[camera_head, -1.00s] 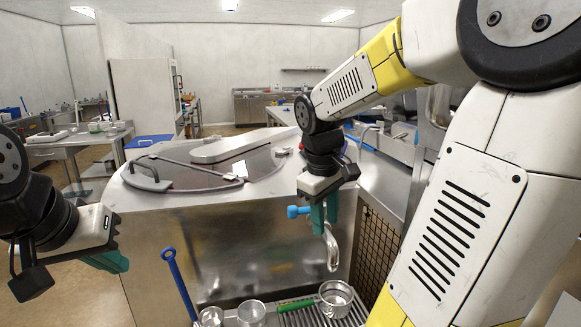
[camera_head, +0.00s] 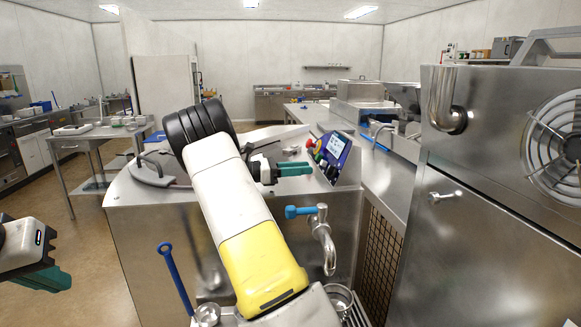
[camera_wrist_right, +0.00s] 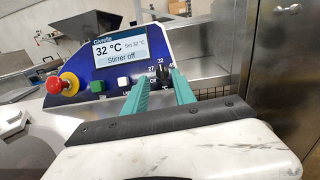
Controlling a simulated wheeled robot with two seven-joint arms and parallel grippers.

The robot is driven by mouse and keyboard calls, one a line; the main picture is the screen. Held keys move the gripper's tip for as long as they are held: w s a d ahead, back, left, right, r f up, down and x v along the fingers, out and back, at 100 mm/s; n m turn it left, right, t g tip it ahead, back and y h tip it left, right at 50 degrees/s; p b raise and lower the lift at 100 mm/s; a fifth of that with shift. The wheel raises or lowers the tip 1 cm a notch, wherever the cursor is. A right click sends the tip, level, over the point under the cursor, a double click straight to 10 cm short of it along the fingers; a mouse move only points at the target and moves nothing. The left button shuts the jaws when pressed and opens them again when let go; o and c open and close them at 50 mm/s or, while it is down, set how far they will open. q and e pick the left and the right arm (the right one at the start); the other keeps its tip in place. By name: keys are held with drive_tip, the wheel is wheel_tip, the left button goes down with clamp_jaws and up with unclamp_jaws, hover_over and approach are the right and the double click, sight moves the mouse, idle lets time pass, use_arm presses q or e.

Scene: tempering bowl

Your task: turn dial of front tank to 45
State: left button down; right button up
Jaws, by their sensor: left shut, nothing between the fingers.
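The front tank (camera_head: 155,235) is a steel cabinet with a blue control panel (camera_head: 337,150) at its back right corner. In the right wrist view the panel's display (camera_wrist_right: 117,48) reads 32 °C, Set 32 °C, Stirrer off. The black dial (camera_wrist_right: 162,71) sits right of the buttons, with marks 27, 32 and 45 around it; its pointer seems near 32. My right gripper (camera_wrist_right: 160,80) is open, its teal fingers apart with the dial showing between their tips; contact cannot be told. In the head view my right gripper (camera_head: 290,170) points at the panel. My left gripper (camera_head: 55,280) is shut and empty, far left.
A red emergency knob (camera_wrist_right: 57,85), green button (camera_wrist_right: 98,87) and white button (camera_wrist_right: 124,82) lie left of the dial. A blue-handled tap (camera_head: 318,225) stands in front of the tank. A tall steel machine (camera_head: 480,190) stands at the right.

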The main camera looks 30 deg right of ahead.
sight(332, 171)
drive_tip(key=x, duration=0.7)
drive_tip(key=shift+s+d, duration=0.1)
drive_tip(key=shift+d, duration=0.25)
clamp_jaws()
drive_tip(key=shift+f, duration=0.1)
